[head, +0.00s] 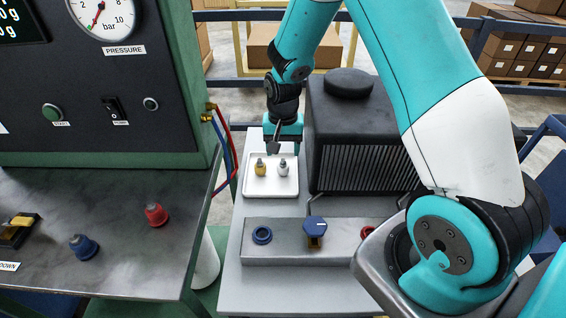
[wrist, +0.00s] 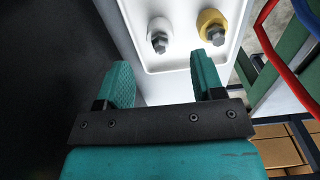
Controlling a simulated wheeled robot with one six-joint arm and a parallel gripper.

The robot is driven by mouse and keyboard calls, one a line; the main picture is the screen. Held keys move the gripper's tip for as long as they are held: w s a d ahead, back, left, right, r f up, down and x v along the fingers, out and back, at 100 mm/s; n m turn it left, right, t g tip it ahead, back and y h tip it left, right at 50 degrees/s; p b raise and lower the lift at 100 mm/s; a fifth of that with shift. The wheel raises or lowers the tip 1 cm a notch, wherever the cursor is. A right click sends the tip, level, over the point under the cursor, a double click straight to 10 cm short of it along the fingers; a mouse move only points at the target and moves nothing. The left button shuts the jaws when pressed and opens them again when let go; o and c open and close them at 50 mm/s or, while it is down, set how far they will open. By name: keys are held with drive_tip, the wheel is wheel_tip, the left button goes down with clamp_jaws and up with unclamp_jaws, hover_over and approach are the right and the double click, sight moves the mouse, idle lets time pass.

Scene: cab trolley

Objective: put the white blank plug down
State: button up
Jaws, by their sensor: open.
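The white blank plug (head: 283,170) stands upright in the white tray (head: 270,191), just right of a yellow plug (head: 260,170). Both have metal hex tops. In the wrist view the white plug (wrist: 158,42) is beyond my fingertips and the yellow plug (wrist: 211,18) is to its right. My gripper (head: 274,146) is at the tray's far side in the head view; in the wrist view its two teal fingers (wrist: 163,75) are apart with nothing between them. The white plug is clear of the fingers.
A dark finned box (head: 365,150) stands right of the tray. In front is a metal block (head: 280,250) with a blue ring, a blue-topped fitting and a red ring. The bench at left holds a red plug (head: 155,214) and a blue plug (head: 83,246). Hoses hang beside the tray.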

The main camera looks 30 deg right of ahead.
sight(283, 161)
drive_tip(key=s+a+r+n+y, duration=0.1)
drive_tip(key=s+a+r+n, duration=0.15)
drive_tip(key=r, duration=0.25)
drive_tip(key=s+a+r+n, duration=0.1)
drive_tip(key=s+a+r, duration=0.2)
drive_tip(key=a+r, duration=0.15)
drive_tip(key=s+a+r+n+y, duration=0.1)
drive_tip(key=s+a+r+n, duration=0.15)
drive_tip(key=r, duration=0.35)
drive_tip(key=s+a+r+n+y, duration=0.1)
drive_tip(key=s+a+r+n, duration=0.2)
drive_tip(key=s, duration=0.5)
drive_tip(key=s+a+r+n+y, duration=0.1)
drive_tip(key=s+a+r+n, duration=0.3)
drive_tip(key=s, duration=0.5)
drive_tip(key=shift+a+n, duration=0.5)
drive_tip(key=shift+a, duration=0.15)
